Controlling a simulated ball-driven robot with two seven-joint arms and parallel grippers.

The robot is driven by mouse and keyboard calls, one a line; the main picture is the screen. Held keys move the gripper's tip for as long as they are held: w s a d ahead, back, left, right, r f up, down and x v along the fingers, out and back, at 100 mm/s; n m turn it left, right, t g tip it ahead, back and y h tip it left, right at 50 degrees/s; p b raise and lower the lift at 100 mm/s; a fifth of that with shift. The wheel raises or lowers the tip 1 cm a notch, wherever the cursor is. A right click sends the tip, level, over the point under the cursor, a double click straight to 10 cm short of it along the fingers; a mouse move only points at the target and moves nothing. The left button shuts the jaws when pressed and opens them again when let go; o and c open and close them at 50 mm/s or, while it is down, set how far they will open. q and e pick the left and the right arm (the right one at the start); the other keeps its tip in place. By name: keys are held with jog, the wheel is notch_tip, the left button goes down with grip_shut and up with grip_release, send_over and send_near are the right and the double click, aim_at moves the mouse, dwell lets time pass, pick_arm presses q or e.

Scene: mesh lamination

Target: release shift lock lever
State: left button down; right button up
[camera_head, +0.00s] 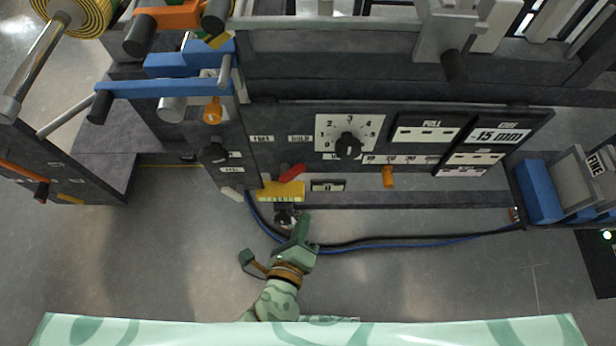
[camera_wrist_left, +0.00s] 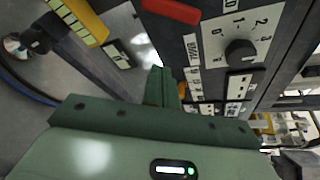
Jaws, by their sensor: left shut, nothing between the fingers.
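A red lever (camera_head: 291,171) sits on the dark machine panel just above a yellow scale block (camera_head: 282,192). Both also show at the top of the left wrist view, the red lever (camera_wrist_left: 172,10) and the yellow block (camera_wrist_left: 80,20). A small orange lever (camera_head: 388,177) hangs at the panel's lower edge, further right. I cannot read which one is labelled as the shift lock. My left gripper (camera_head: 302,220) is shut and empty, below the yellow block, close to a dark knob (camera_head: 284,214). Its closed fingers (camera_wrist_left: 163,85) point towards the panel in the wrist view. My right gripper is not seen.
A numbered dial (camera_head: 348,146) is on the panel, with white label plates around it. A blue and black cable (camera_head: 400,243) runs below the panel. A blue block (camera_head: 540,190) stands at right. The grey floor (camera_head: 430,290) is open in front.

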pick_arm(q)
jog(key=shift+w+d+r+m+t, duration=0.15)
jog(key=shift+d+r+m+t, duration=0.15)
jog(key=shift+d+r, duration=0.3)
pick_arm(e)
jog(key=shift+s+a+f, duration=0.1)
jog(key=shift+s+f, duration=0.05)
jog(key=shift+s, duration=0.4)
pick_arm(q)
jog(key=shift+a, duration=0.1)
